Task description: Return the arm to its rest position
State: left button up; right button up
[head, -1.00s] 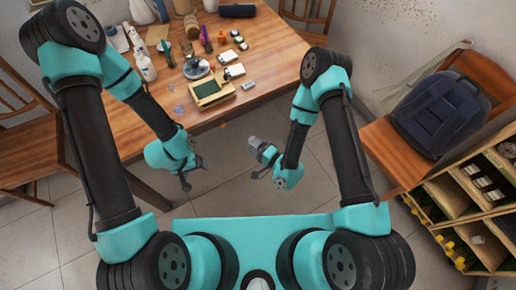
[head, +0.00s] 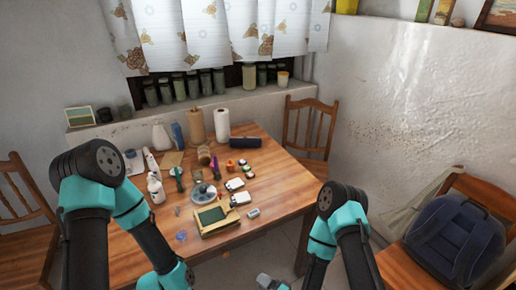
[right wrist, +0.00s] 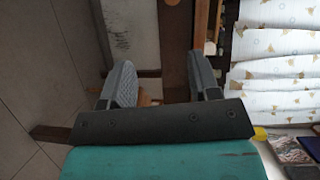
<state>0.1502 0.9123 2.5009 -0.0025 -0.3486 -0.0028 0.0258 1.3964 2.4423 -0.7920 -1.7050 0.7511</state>
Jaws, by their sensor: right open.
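My right gripper (right wrist: 162,82) is open in the right wrist view, with its two grey fingers apart and nothing between them. In the head view only a grey tip of the right gripper (head: 268,281) shows at the bottom edge, in front of the table and apart from it. My left arm comes in over the table's left part. Its gripper is cut off below the head view.
A wooden table (head: 285,190) holds bottles, a paper roll (head: 222,126), a green-topped box (head: 213,215) and small containers. A chair (head: 310,127) stands behind it. Another chair on the right carries a dark blue backpack (head: 455,240). Jars line the windowsill.

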jog(key=d+f+n+g+h, duration=0.35)
jog(key=d+g+h, duration=0.2)
jog(key=d, duration=0.65)
jog(key=s+d+r+n+g+h, duration=0.2)
jog(key=s+d+r+g+h, duration=0.1)
jog(key=s+d, duration=0.4)
jog(key=shift+s+d+r+g+h, duration=0.35)
jog(key=shift+d+r+g, duration=0.15)
jog(key=shift+g, duration=0.35)
